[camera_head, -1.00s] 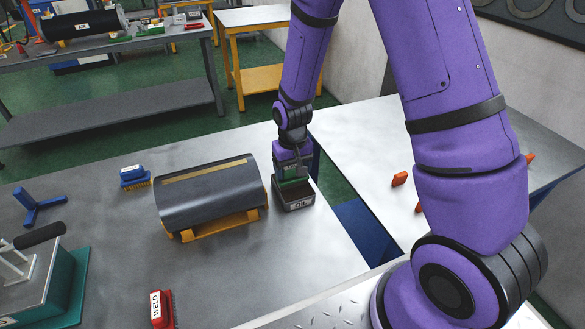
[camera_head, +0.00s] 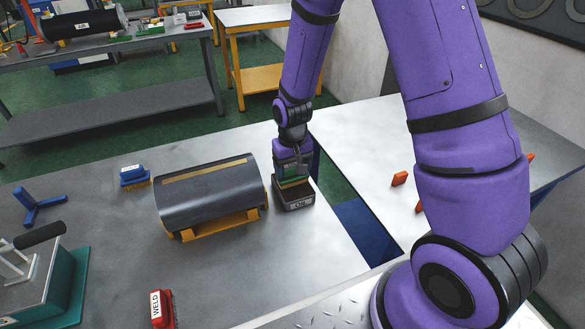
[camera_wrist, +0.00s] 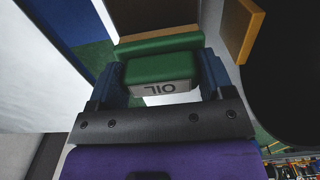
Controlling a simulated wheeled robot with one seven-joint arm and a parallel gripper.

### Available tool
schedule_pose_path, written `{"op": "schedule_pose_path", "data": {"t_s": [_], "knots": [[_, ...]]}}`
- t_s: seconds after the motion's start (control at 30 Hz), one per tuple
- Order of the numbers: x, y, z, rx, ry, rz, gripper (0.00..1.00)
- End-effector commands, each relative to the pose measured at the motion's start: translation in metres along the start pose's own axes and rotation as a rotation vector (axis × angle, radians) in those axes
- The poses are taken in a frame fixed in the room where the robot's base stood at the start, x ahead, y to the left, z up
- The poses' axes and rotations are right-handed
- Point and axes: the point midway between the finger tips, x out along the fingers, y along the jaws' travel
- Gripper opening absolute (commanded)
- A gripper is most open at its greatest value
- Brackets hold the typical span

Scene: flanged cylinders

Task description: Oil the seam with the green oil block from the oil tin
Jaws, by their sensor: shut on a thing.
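My gripper (camera_head: 292,164) is shut on the green oil block (camera_wrist: 162,69), whose white label reads OIL in the wrist view. In the head view the block is partly hidden by the fingers and sits at the mouth of the dark oil tin (camera_head: 297,203). I cannot tell whether its underside is clear of the tin. The dark grey cylinder (camera_head: 205,200) lies to the left of the tin on a yellow cradle (camera_head: 220,225). A tan strip, the seam (camera_head: 205,171), runs along its top.
A blue brush (camera_head: 134,176) stands left of the cylinder. A red WELD block (camera_head: 162,308) is at the front of the table (camera_head: 110,235). A blue stand (camera_head: 38,204) and a teal-based fixture (camera_head: 65,285) are at the left. Orange pieces (camera_head: 399,178) lie on the right table.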

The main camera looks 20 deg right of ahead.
Motion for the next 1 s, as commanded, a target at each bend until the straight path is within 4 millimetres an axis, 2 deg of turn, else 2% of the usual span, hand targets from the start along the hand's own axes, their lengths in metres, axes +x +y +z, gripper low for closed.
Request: {"op": "schedule_pose_path", "data": {"t_s": [0.7, 1.0], "knots": [[-0.051, 0.0, -0.001, 0.0, 0.004, 0.0, 0.55], [-0.064, 0.0, -0.001, 0.0, 0.002, 0.0, 0.55]]}}
